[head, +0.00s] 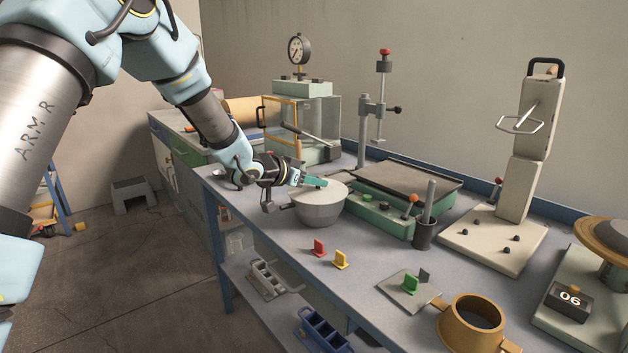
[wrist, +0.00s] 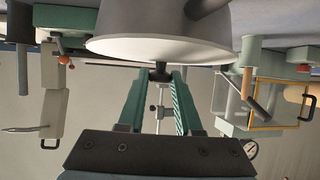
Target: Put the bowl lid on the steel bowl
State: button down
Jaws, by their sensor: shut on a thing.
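The steel bowl (head: 318,213) stands on the bench, with a side handle pointing left. The pale round bowl lid (head: 325,194) lies level over its mouth, with no clear gap at the rim in the head view. The wrist view, which is upside down, shows the grey bowl (wrist: 150,18) with the lid (wrist: 160,50) against its mouth. My gripper (head: 318,182) reaches in from the left above the lid. In the wrist view its teal fingers (wrist: 161,76) are shut on the lid's dark knob (wrist: 160,70). Full contact around the rim is partly hidden.
A green plate machine (head: 385,208) stands close behind the bowl at right, with a dark cup (head: 424,235) beside it. A glass-sided gauge cabinet (head: 318,120) stands behind. A brass ring (head: 452,325) is at front right.

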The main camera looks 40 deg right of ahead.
jog(key=c, duration=0.6)
grip_release()
jog(key=shift+r, duration=0.15)
jog(key=v, duration=1.2)
jog(key=shift+r, duration=0.3)
jog(key=shift+a, duration=0.1)
